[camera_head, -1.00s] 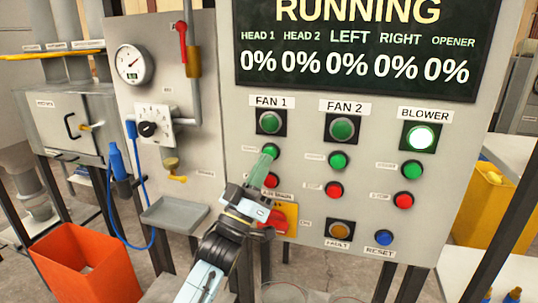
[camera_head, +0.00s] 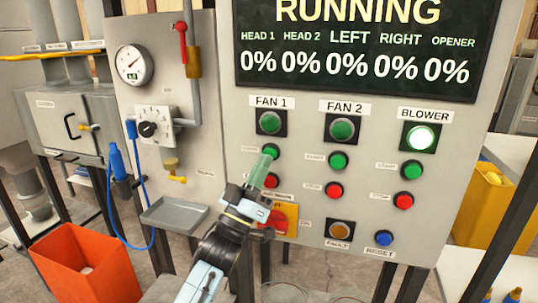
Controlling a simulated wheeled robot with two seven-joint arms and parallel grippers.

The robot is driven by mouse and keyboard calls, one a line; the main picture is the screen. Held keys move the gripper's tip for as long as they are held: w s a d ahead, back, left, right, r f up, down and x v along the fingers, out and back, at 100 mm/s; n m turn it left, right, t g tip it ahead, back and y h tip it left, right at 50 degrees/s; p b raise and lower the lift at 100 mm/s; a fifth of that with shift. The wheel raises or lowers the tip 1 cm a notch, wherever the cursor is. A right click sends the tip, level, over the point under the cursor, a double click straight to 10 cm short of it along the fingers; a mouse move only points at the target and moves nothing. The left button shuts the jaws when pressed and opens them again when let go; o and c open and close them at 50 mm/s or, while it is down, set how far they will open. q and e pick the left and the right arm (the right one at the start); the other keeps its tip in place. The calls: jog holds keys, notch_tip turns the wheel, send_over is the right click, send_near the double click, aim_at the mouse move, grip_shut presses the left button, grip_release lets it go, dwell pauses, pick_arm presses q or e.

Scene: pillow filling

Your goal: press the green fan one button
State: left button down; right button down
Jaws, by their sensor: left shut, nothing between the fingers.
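The green fan one button (camera_head: 272,151) sits on the grey control panel (camera_head: 300,205), below the FAN 1 lamp (camera_head: 270,122). The lamp looks dark green and unlit. My left gripper (camera_head: 267,159) is shut and empty. Its greenish fingertips point up at the green button and overlap its lower left edge in the picture. I cannot tell whether they touch it. My right gripper is not in view.
FAN 2 has a green button (camera_head: 338,160) and a red button (camera_head: 333,189). The BLOWER lamp (camera_head: 420,137) is lit. A red rotary switch (camera_head: 281,219) on a yellow plate lies close to my left wrist. An orange bin (camera_head: 85,265) stands at lower left.

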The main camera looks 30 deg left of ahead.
pick_arm(q)
jog(key=shift+w, duration=0.1)
dwell(0.7)
jog(key=shift+w+a, duration=0.15)
jog(key=shift+w, duration=0.15)
jog(key=shift+w+a, duration=0.1)
jog(key=shift+w, duration=0.4)
dwell(0.7)
jog(key=shift+s, duration=0.1)
jog(key=shift+s+d+y+p, duration=0.25)
jog(key=shift+s+y+p, duration=0.1)
jog(key=shift+s, duration=0.5)
jog(key=s+p, duration=0.1)
jog(key=s, duration=0.1)
jog(key=s+d+p, duration=0.1)
jog(key=s, duration=0.1)
jog(key=shift+s, duration=0.4)
